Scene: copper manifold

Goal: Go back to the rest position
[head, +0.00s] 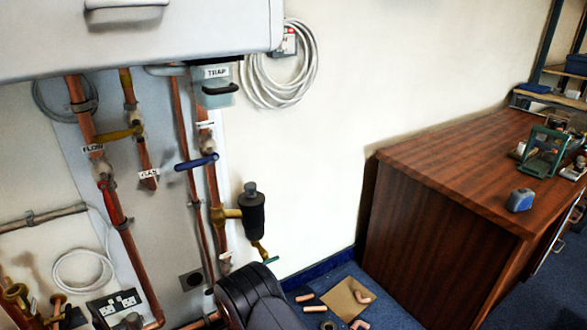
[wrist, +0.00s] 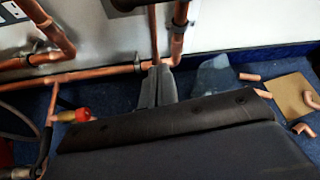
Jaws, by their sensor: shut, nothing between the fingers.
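My gripper (wrist: 157,82) shows in the wrist view as two grey fingers side by side, shut with nothing between them. Its tips are near a horizontal copper pipe (wrist: 95,73) at the foot of the wall; I cannot tell whether they touch it. My gripper's dark body fills the lower middle of the wrist view. In the head view a dark part of my arm shows at the bottom centre, and the fingers are hidden there.
Copper pipes (head: 121,225) run down the wall below a white boiler (head: 130,30). A black valve (head: 252,212) sticks out on the right. Loose copper fittings lie on the blue floor by a tan sheet (head: 340,302). A wooden bench (head: 420,230) stands to the right.

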